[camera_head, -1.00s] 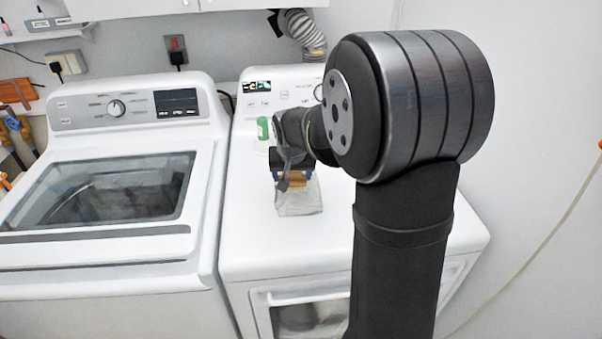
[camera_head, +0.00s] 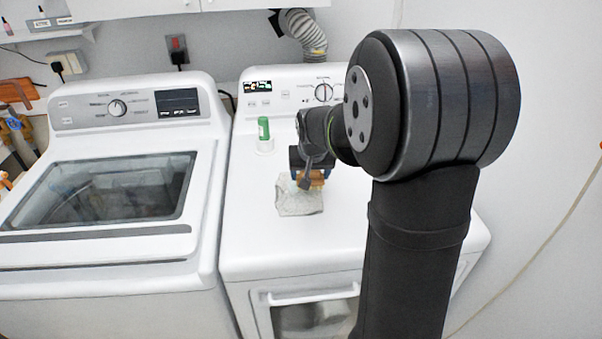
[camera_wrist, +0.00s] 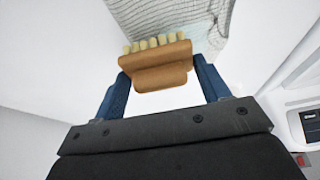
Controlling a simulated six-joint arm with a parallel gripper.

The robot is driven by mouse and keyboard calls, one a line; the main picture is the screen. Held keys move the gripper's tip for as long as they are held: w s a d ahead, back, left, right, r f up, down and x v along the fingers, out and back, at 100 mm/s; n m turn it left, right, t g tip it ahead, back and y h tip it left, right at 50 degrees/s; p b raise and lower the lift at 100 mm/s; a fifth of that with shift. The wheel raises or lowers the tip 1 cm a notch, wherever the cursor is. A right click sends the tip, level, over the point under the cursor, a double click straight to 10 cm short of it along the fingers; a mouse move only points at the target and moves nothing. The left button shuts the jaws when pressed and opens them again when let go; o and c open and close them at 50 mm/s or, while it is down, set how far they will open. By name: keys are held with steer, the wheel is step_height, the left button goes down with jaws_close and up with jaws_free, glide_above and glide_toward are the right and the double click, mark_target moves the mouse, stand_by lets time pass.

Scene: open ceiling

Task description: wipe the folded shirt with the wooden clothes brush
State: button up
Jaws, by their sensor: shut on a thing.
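The wooden clothes brush (camera_wrist: 155,66) is held between the two blue fingers of my gripper (camera_wrist: 160,82), with its pale bristle tufts along the far edge in the wrist view. In the head view the brush (camera_head: 314,178) shows as a small brown block under my gripper (camera_head: 309,172). The folded shirt (camera_head: 297,197) is a light grey patch on top of the right-hand machine. The brush is over its back right part. In the wrist view the shirt (camera_wrist: 178,18) lies beyond the brush. I cannot tell whether the bristles touch the cloth.
A green-and-white bottle (camera_head: 264,134) stands behind the shirt, left of my gripper. The white machine top (camera_head: 250,215) is clear around the shirt. A second washer (camera_head: 100,235) is at the left. The control panel (camera_head: 284,92) rises at the back.

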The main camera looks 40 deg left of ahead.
steer(key=shift+a+r, duration=0.1)
steer(key=shift+r, duration=3.9)
steer(key=w+d+r+m+h, duration=0.1)
steer(key=w+d, duration=0.4)
steer(key=d, duration=0.8)
steer(key=w+d+r+m+h, duration=0.1)
steer(key=w+d+m, duration=0.3)
steer(key=d, duration=1)
steer(key=w+d+m+t+h, duration=0.1)
steer(key=w+d+m, duration=0.2)
steer(key=w+d, duration=0.4)
steer(key=d, duration=0.7)
steer(key=shift+r, duration=0.4)
